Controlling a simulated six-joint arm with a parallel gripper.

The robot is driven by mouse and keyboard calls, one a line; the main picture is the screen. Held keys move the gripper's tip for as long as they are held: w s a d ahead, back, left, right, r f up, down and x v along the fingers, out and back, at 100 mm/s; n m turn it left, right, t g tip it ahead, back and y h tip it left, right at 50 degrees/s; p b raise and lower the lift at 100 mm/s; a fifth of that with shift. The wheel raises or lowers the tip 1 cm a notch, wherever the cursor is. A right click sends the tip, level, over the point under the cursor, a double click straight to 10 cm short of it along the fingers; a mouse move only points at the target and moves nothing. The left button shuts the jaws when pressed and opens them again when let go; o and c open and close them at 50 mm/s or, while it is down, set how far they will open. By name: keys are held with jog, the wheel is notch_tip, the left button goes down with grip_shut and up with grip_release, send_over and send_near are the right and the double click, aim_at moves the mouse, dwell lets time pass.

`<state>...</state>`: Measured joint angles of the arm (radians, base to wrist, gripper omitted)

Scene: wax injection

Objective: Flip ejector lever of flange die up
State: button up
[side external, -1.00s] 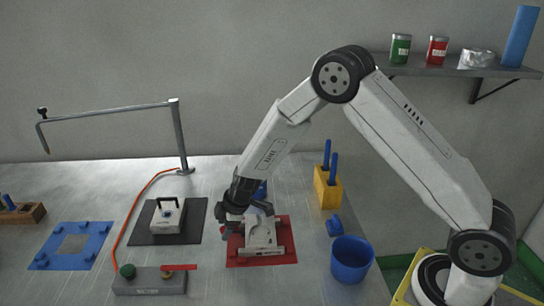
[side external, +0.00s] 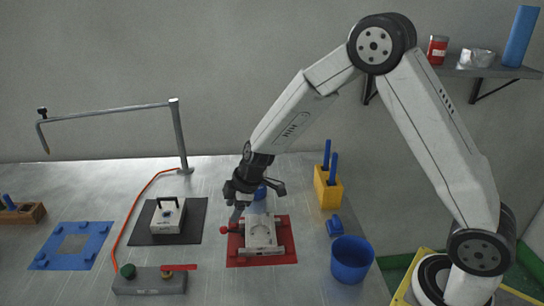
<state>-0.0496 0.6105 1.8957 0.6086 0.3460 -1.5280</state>
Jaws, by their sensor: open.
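A pale grey die (side external: 262,232) with raised side parts sits on a red mat (side external: 288,256) in the side external view. I take it to be the flange die, though I can read no label. A red-knobbed lever (side external: 226,230) sticks out at its left side, low and close to the mat. My gripper (side external: 256,204) is open above the die's back left part, with one finger pointing down near the lever and the other out to the right. The lever's inner end is partly hidden.
A second die (side external: 168,217) with a black handle stands on a black mat (side external: 150,237) to the left. A grey valve block (side external: 150,284) lies in front.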

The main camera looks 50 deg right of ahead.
aim_at(223, 228)
dwell(0.4)
jog(key=shift+w+a+g+h, duration=0.4)
jog(key=shift+a+g+h, duration=0.2)
jog(key=shift+h, duration=0.3)
jog(key=shift+w+a+g+h, duration=0.45)
jog(key=shift+a+h, duration=0.25)
jog(key=shift+h, duration=0.2)
jog(key=shift+w+d+f, duration=0.15)
jog(key=shift+f, duration=1.1)
jog(key=shift+w+d+f, duration=0.1)
jog(key=shift+w+f, duration=0.1)
jog(key=shift+f, duration=1.1)
jog(key=shift+w+d+f, duration=0.15)
jog(key=shift+f, duration=1.1)
